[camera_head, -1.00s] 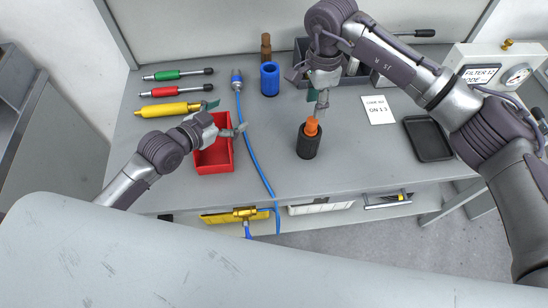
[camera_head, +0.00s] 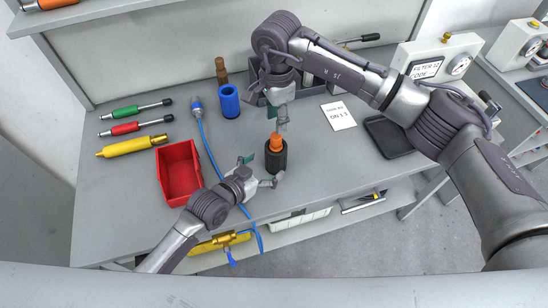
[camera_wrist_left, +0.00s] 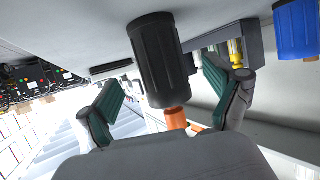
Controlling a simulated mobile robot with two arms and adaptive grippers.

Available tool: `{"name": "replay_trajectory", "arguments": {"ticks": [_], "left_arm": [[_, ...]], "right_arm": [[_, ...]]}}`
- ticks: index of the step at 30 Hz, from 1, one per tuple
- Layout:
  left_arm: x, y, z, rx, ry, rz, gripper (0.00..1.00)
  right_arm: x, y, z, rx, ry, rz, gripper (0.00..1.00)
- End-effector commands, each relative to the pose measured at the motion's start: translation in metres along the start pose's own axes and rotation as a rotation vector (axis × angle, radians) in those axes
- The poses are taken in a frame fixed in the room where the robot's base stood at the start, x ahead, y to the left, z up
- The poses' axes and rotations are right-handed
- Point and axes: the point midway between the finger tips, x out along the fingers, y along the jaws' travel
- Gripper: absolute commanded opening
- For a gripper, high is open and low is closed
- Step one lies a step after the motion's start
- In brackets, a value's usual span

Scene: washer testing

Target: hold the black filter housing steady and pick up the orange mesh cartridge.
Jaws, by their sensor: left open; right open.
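The black filter housing (camera_head: 276,160) stands upright on the grey table, with the orange mesh cartridge (camera_head: 277,141) sticking out of its top. My left gripper (camera_head: 264,170) is open, just left of the housing. In the left wrist view the black housing (camera_wrist_left: 165,65) lies between and beyond the open green-padded fingers (camera_wrist_left: 165,98), and the orange cartridge (camera_wrist_left: 176,118) shows at its end. I cannot tell whether a finger touches the housing. My right gripper (camera_head: 277,122) is open and points down right above the cartridge; the small gap there is hard to judge.
A red bin (camera_head: 180,172) sits left of my left gripper, with a blue hose (camera_head: 212,150) between. A blue cylinder (camera_head: 229,101) and brown bottle (camera_head: 221,72) stand behind. A black tray (camera_head: 389,137) and white card (camera_head: 338,116) lie to the right. The table's front edge is close.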

Motion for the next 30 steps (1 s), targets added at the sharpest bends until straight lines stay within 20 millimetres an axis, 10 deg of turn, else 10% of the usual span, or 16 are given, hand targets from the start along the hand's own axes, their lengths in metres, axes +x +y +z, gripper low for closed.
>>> {"name": "replay_trajectory", "arguments": {"ticks": [9,22,30], "left_arm": [[0.048,0.0,0.0,0.0,-0.001,0.0,0.91],[0.056,0.0,0.0,0.001,0.0,0.0,0.91],[0.056,0.0,0.0,0.001,0.0,0.0,0.46]], "right_arm": [[0.0,0.0,0.0,0.0,0.0,0.0,0.42],[0.0,0.0,0.0,0.0,0.0,0.0,0.42],[0.0,0.0,0.0,0.0,0.0,0.0,0.42]]}}
